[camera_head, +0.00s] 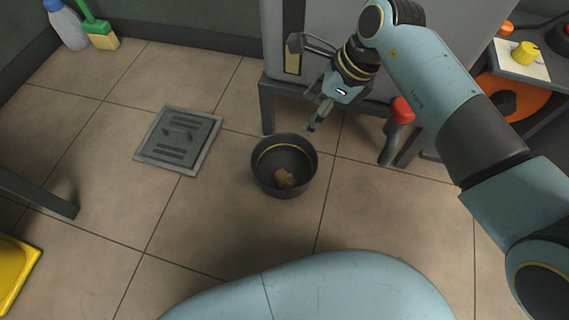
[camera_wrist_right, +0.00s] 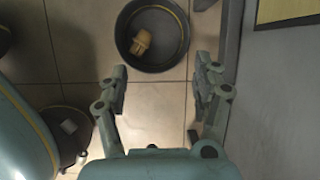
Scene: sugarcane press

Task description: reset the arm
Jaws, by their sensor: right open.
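My right gripper (camera_head: 318,118) hangs in front of the grey press cabinet (camera_head: 330,30), above and just to the right of a dark round bucket. In the right wrist view its two fingers (camera_wrist_right: 160,90) are spread wide with nothing between them. The bucket (camera_head: 266,178) stands on the tiled floor, and a small brown lump (camera_head: 284,178) lies inside it. In the right wrist view the bucket (camera_wrist_right: 128,62) lies beyond the fingertips, with the yellowish lump (camera_wrist_right: 158,32) in it. My left gripper is in neither view.
A metal floor drain (camera_head: 180,138) lies left of the bucket. A red-topped dark object (camera_head: 398,125) stands by the cabinet's right leg. A bottle (camera_head: 68,25) and green brush (camera_head: 98,30) stand at the back left. A yellow object (camera_head: 15,270) is at the lower left. Floor around the bucket is clear.

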